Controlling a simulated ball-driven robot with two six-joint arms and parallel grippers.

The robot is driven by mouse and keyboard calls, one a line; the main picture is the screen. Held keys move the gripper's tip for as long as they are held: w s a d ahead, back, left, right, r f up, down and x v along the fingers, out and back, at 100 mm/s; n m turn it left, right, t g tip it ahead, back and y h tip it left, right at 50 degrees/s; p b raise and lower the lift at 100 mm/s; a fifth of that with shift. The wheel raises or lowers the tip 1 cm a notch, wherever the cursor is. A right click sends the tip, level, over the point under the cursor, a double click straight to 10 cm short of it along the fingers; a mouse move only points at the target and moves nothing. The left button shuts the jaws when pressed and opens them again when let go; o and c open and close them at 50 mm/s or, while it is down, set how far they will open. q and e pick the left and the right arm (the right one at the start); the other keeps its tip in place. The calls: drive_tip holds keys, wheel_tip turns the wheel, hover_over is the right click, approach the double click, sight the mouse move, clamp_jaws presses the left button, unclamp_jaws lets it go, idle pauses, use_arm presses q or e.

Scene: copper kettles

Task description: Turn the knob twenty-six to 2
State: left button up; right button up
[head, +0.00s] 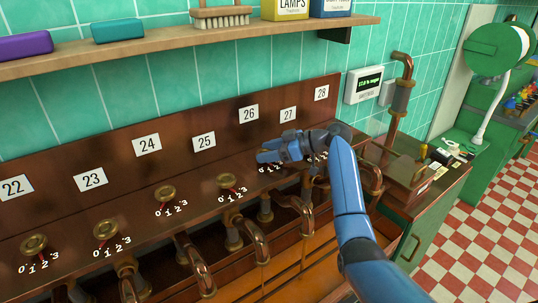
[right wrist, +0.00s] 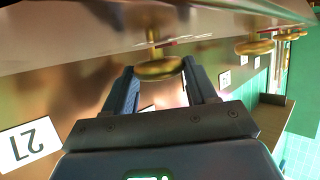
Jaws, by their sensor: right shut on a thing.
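The label 26 (head: 249,113) is on the wooden back panel between labels 25 and 27. My right gripper (head: 265,155) reaches in from the right, just below it, and covers the knob there in the head view. In the right wrist view the brass knob twenty-six (right wrist: 158,69) sits between the two finger ends, and the gripper is shut on it. Part of its 0-to-3 scale (head: 270,169) shows below the gripper. The knob's pointer is hidden in the head view, so its setting cannot be told. My left gripper is not in view.
Similar brass knobs stand to the left: 25 (head: 228,182), 24 (head: 165,193), 23 (head: 106,230) and 22 (head: 33,244). Copper pipes (head: 252,240) hang below the ledge. A shelf (head: 180,45) runs above. A small display box (head: 364,85) is on the tiled wall.

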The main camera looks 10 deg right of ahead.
drive_tip(key=shift+f, duration=0.1)
drive_tip(key=o, duration=1.1)
drive_tip(key=shift+c, duration=0.2)
drive_tip(key=b+v, duration=0.2)
drive_tip(key=v, duration=0.8)
drive_tip(key=shift+s+d+r, duration=0.1)
drive_tip(key=shift+d+r, duration=0.15)
drive_tip(key=shift+d, duration=0.05)
